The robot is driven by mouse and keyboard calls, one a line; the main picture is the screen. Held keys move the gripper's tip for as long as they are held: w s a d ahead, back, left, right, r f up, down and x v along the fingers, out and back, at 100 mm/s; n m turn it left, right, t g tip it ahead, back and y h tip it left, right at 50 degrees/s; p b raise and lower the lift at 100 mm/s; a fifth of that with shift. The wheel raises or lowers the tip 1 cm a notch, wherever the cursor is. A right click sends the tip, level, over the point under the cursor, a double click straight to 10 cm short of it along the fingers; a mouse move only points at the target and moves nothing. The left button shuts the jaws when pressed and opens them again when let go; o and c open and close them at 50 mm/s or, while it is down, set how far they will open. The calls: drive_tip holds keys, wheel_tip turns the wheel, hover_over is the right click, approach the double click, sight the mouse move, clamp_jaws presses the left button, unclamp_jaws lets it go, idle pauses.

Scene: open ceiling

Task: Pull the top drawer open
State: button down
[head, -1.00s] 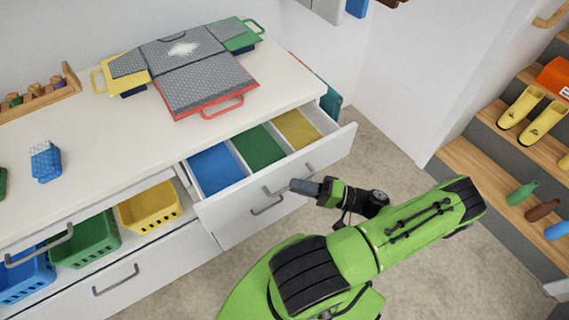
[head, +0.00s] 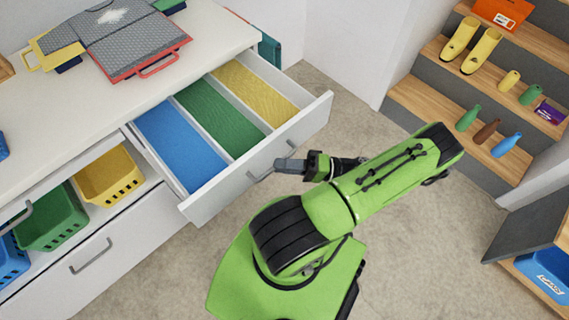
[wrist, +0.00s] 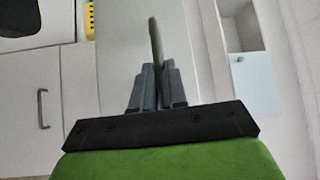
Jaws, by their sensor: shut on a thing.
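The top drawer (head: 222,194) is pulled well out of the white cabinet, its blue, green and yellow compartments in plain view. My gripper (head: 280,166) is at the grey bar handle (head: 259,176) on the drawer's front, shut on it; the fingers hide part of the bar. In the wrist view the two grey fingers (wrist: 156,82) close around the handle (wrist: 156,42), which stands up between them against the pale drawer front (wrist: 120,55).
Yellow (head: 108,178) and green (head: 50,222) baskets sit in the open bay left of the drawer. Another drawer handle (head: 90,257) is below. Shelves (head: 425,105) with boots and bottles stand at right. Bare floor lies between.

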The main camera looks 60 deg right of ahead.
drive_tip(key=shift+r, duration=0.1)
drive_tip(key=c, duration=1.2)
unclamp_jaws()
drive_tip(key=shift+o, duration=0.2)
drive_tip(key=b+v, duration=0.3)
drive_tip(key=v, duration=1.2)
drive_tip(key=shift+s+d, duration=0.25)
drive_tip(key=shift+s, duration=0.05)
